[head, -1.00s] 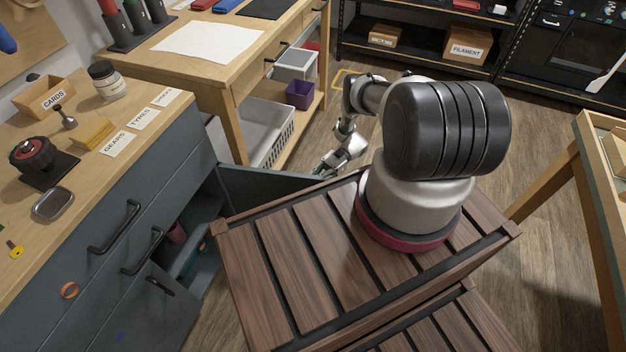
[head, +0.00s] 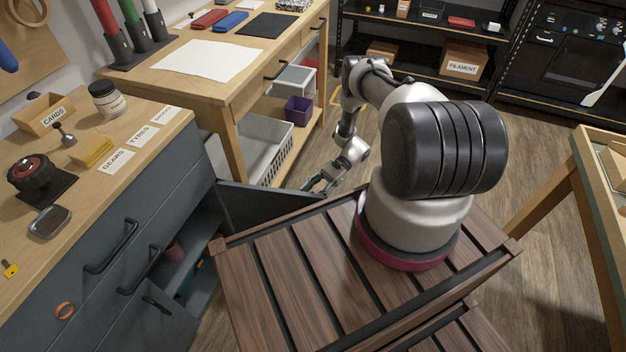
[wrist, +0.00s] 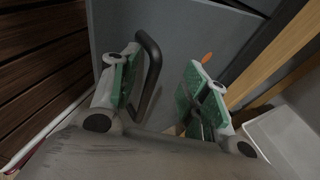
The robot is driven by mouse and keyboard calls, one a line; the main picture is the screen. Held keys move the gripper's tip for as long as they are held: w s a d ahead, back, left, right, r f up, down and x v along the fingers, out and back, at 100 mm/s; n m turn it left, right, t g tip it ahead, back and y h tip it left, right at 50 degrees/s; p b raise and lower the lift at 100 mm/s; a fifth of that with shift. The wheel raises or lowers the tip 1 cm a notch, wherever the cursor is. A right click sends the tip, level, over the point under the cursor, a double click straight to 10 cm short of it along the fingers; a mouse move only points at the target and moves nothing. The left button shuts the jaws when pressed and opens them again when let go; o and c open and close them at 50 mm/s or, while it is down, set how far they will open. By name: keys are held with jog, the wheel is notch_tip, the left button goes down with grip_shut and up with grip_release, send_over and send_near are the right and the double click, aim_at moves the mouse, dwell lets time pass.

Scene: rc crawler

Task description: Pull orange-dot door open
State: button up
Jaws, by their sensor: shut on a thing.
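The orange-dot door (head: 262,208) is a dark grey cabinet door standing open, swung out from the left cabinet. It also shows in the wrist view (wrist: 190,35), with a small orange mark (wrist: 207,58) partly hidden behind my right finger. Its black bar handle (wrist: 150,70) passes between my fingers, close to the left one. My gripper (wrist: 160,95), with green finger pads, is shut on the handle. In the head view my gripper (head: 325,183) is at the door's outer end, small and partly hidden.
The cabinet's open shelves (head: 190,240) show behind the door, holding a dark red item (head: 175,250). A wooden workbench (head: 235,130) stands just beyond the door, with a white basket (head: 262,145) under it. Wood floor (head: 400,145) is clear beyond my arm.

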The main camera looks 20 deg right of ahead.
notch_tip(320, 180, up, 9)
jog(key=g+y, duration=0.2)
jog(key=y, duration=0.1)
jog(key=w+d+f+t+h, duration=0.2)
jog(key=w+f+h, duration=0.2)
jog(key=f, duration=0.4)
jog(key=shift+w, duration=0.25)
jog(key=o, duration=0.3)
jog(key=shift+w+d+t, duration=0.15)
jog(key=shift+w+d, duration=0.05)
jog(key=shift+w, duration=0.25)
jog(key=shift+w+d+t, duration=0.15)
jog(key=shift+w+d, duration=0.05)
jog(key=shift+w, duration=0.25)
jog(key=shift+w+d, duration=0.1)
jog(key=shift+w, duration=0.2)
jog(key=c, duration=0.3)
jog(key=shift+w+d+f, duration=0.1)
jog(key=shift+w+d, duration=0.15)
jog(key=shift+w, duration=0.25)
jog(key=shift+w+d+f, duration=0.1)
jog(key=shift+w+d, duration=0.15)
jog(key=shift+w, duration=0.25)
